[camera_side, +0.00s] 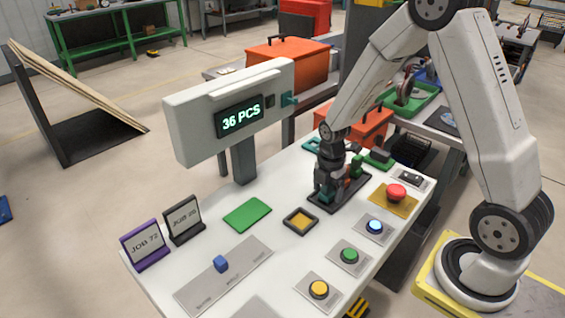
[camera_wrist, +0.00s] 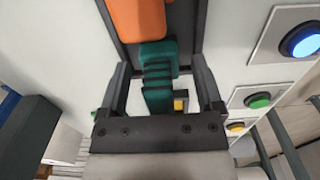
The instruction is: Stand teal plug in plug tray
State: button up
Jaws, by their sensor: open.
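The teal plug (camera_wrist: 157,85) shows in the wrist view between the two fingers of my gripper (camera_wrist: 161,72), with a gap on each side. It stands at the dark plug tray (camera_wrist: 190,38), and my gripper hides how its foot sits there. An orange plug (camera_wrist: 138,18) is in the tray just beyond it. In the side view my gripper (camera_side: 328,192) points down at the near end of the plug tray (camera_side: 323,206), with a bit of teal (camera_side: 320,184) showing at the fingers.
A dark-framed amber square (camera_side: 301,221) and a green mat (camera_side: 247,214) lie left of the tray. A red button (camera_side: 396,192), a blue-lit button (camera_side: 375,226) and a green button (camera_side: 349,255) line the right edge. The counter display (camera_side: 240,118) rises behind.

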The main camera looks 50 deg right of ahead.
jog(key=shift+r, duration=0.15)
jog(key=shift+r, duration=6)
jog(key=s+a+f+m+t, duration=0.2)
jog(key=s+a+m, duration=0.6)
jog(key=m, duration=1)
jog(key=shift+s+a+f+t, duration=0.2)
jog(key=shift+a+f+t, duration=0.1)
jog(key=shift+f, duration=0.45)
